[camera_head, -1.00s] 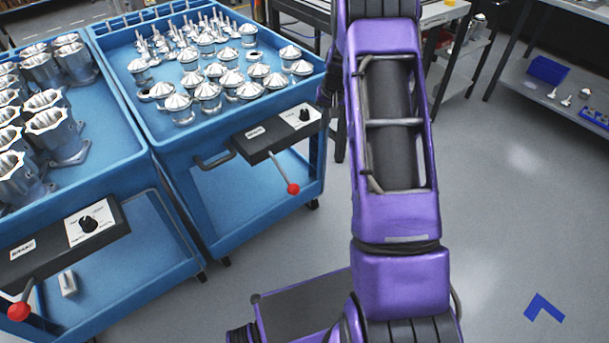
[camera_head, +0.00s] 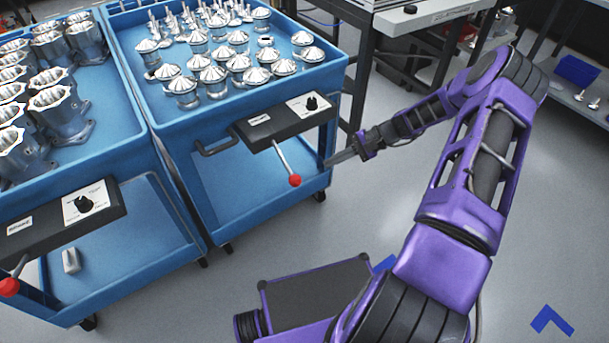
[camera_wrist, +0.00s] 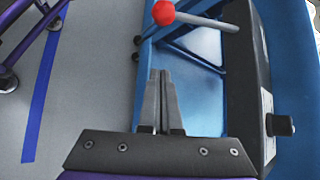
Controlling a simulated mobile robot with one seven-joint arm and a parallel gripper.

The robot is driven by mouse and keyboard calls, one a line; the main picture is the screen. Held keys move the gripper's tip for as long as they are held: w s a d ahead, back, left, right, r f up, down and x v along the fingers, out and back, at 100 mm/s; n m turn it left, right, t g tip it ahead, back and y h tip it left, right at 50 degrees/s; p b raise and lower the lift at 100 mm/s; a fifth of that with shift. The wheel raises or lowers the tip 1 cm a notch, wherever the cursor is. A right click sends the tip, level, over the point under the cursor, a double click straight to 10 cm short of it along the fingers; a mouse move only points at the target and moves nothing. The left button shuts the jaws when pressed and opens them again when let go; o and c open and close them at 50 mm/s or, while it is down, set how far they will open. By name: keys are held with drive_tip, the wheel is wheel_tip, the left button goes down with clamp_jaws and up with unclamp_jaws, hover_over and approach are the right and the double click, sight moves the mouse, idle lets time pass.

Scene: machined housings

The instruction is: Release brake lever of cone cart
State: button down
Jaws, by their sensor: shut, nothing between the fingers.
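The cone cart (camera_head: 215,130) is a blue cart with silver cone-topped parts on its top tray. Its black brake box (camera_head: 283,120) with a dial is on the front edge. The brake lever (camera_head: 284,160) is a thin rod slanting down from the box to a red ball (camera_head: 295,180). In the wrist view the red ball (camera_wrist: 164,12) is at the top, beyond the fingertips. My gripper (camera_head: 327,162) is shut and empty, to the right of the red ball and apart from it. Its closed fingers also show in the wrist view (camera_wrist: 160,75).
A second blue cart (camera_head: 110,90) with silver housings stands at the left, with its own brake box (camera_head: 62,217) and red-balled lever. A metal workbench (camera_head: 400,20) is behind my arm. Open grey floor lies in front of the carts.

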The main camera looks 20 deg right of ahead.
sight(284, 161)
drive_tip(key=b+x, duration=0.1)
drive_tip(key=x, duration=0.9)
drive_tip(key=shift+s+a+r, duration=0.3)
drive_tip(key=shift+s+r, duration=0.35)
drive_tip(key=shift+r, duration=0.1)
drive_tip(key=shift+s+a+r, duration=0.3)
drive_tip(key=shift+s+r, duration=0.35)
drive_tip(key=shift+r, duration=0.1)
drive_tip(key=shift+r, duration=0.1)
drive_tip(key=shift+s+d+r+p, duration=0.1)
drive_tip(key=shift+s+r+p, duration=0.15)
drive_tip(key=shift+p, duration=0.1)
